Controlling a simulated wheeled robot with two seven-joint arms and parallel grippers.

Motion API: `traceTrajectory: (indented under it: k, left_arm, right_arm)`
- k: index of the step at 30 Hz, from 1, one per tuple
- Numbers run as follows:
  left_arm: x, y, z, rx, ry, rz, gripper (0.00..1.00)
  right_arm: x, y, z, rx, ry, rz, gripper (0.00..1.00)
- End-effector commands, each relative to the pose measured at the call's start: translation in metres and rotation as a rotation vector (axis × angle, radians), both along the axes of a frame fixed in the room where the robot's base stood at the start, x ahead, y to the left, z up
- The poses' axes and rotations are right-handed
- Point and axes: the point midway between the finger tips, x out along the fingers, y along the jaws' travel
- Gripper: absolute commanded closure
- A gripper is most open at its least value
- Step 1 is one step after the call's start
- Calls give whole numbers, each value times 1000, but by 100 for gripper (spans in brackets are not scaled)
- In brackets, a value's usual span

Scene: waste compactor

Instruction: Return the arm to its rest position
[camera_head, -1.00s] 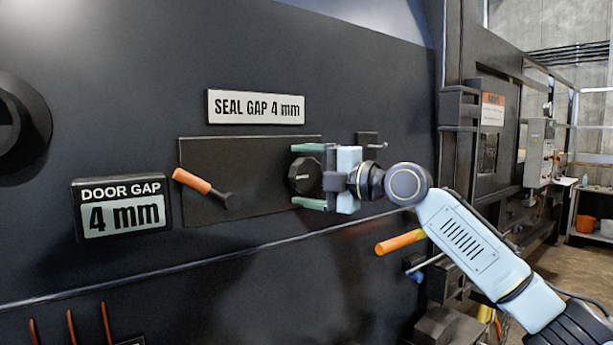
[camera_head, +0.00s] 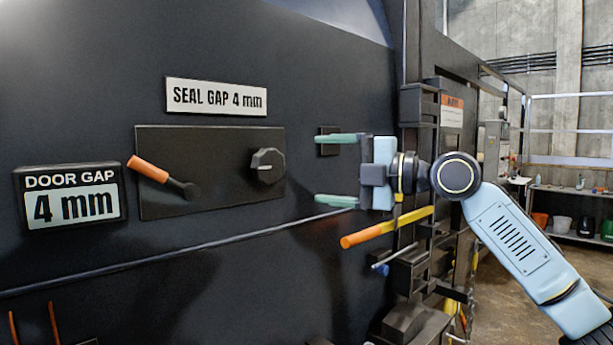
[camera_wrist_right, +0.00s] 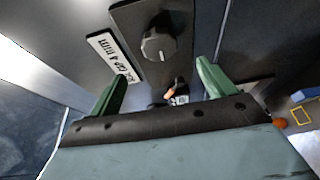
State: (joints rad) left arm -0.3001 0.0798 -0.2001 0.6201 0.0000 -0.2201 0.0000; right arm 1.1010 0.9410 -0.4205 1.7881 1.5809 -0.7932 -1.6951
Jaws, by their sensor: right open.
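My right gripper (camera_head: 338,169) is open and empty in the head view, with its two green fingers pointing left. It is right of the black knob (camera_head: 267,166) and apart from it. The knob sits on a dark panel (camera_head: 218,190) with an orange-handled lever (camera_head: 150,170) at its left. In the right wrist view the knob (camera_wrist_right: 160,44) is ahead of the open green fingers (camera_wrist_right: 162,88), with nothing between them. My right arm reaches in from the lower right. My left gripper is not in view.
A sign reading SEAL GAP 4 mm (camera_head: 217,96) is above the panel. A DOOR GAP 4 mm display (camera_head: 70,197) is at the left. An orange-tipped yellow handle (camera_head: 385,228) sticks out just below my right gripper. Open floor (camera_head: 500,290) shows at the right.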

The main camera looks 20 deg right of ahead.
Motion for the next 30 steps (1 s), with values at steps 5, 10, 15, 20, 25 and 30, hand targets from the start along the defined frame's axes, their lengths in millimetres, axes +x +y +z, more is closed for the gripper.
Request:
traceTrajectory:
  k: [5,10,15,20,25,30]
  left_arm:
    - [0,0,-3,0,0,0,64]
    - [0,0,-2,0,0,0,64]
    - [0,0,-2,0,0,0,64]
    - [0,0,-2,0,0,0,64]
    - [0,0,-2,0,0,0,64]
    - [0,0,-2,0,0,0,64]
  right_arm:
    - [-7,-6,0,-1,-1,0,18]
    - [-7,-6,0,-1,-1,0,18]
    - [-7,-6,0,-1,-1,0,18]
    - [-6,-4,-3,0,8,2,18]
    - [1,18,-60,4,139,8,18]
    - [-3,56,-178,37,424,-24,18]
